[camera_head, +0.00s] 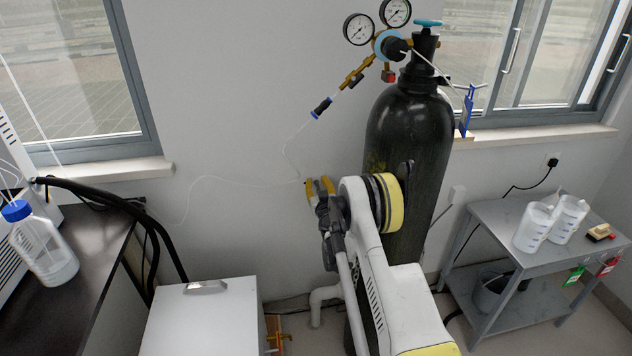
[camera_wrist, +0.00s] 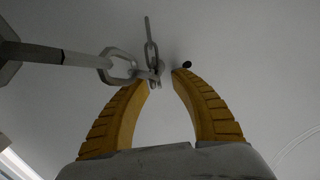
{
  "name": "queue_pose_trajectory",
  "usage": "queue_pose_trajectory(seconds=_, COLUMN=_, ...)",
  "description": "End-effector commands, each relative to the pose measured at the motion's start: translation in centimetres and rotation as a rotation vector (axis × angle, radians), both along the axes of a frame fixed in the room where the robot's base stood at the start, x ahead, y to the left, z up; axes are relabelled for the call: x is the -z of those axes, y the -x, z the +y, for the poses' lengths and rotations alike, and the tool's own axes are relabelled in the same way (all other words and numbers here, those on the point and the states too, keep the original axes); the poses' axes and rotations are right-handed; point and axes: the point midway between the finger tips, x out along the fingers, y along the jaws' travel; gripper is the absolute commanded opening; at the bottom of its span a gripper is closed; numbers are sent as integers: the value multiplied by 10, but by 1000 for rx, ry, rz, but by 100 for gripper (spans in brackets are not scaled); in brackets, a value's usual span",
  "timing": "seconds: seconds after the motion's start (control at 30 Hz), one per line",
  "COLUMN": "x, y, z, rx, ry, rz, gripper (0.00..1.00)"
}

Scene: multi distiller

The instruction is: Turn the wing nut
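I cannot make out a wing nut for certain in either view. In the head view a blue bracket (camera_head: 466,112) stands at the window sill, right of the black gas cylinder (camera_head: 408,135); small grey parts at its top are too small to tell. My gripper (camera_head: 319,182) is left of the cylinder, in front of the wall. In the wrist view my gripper (camera_wrist: 162,80) shows two curved yellow fingers, apart and with nothing clearly between them. A metal chain (camera_wrist: 151,50) hangs beyond the fingertips, linked to a grey rod (camera_wrist: 58,55) from the left. I cannot tell whether they touch.
The pressure regulator (camera_head: 390,45) with its gauges sits atop the cylinder. A white cabinet (camera_head: 205,318) stands below left, beside a dark bench (camera_head: 75,290). A thin line hangs along the wall.

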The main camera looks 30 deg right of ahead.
Motion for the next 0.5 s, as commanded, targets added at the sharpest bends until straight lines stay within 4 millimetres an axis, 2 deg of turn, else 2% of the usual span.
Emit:
queue_pose_trajectory(seconds=0.1, x=0, y=0, z=0, rx=0, ry=0, rz=0, gripper=28)
queue_pose_trajectory(seconds=0.2, x=0, y=0, z=0, rx=0, ry=0, rz=0, gripper=0)
queue_pose_trajectory(seconds=0.5, x=0, y=0, z=0, rx=0, ry=-22, rz=-6, gripper=0)
